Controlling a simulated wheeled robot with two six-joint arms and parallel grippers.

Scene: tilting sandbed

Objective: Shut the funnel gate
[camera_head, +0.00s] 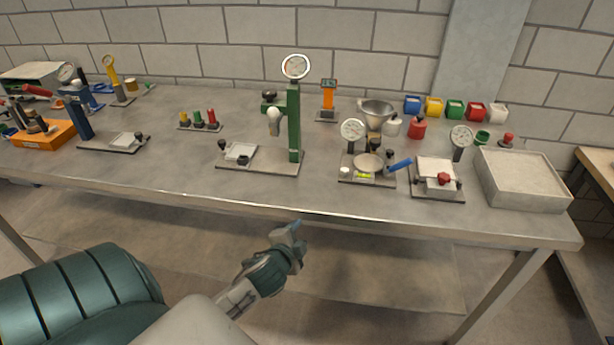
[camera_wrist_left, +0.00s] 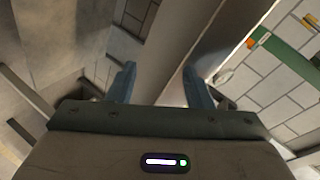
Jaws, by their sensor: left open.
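The metal funnel (camera_head: 376,108) stands toward the back right of the bench, behind a round dial gauge (camera_head: 352,130). Its gate is too small and partly hidden, so I cannot tell how it is set. A blue handle (camera_head: 400,165) sticks out at the right of the small base plate in front of the funnel; I cannot tell whether it belongs to the gate. My left gripper (camera_head: 297,232) is in front of the bench's front edge, far from the funnel, empty. In the left wrist view its two blue fingers (camera_wrist_left: 160,85) are apart. My right gripper is not in view.
The green press stand (camera_head: 294,125) stands mid-bench. A grey sand tray (camera_head: 522,178) sits at the right end, near a plate with a red knob (camera_head: 443,180). Several coloured cups line the back right. The bench's front edge (camera_head: 330,214) lies between my gripper and everything on it.

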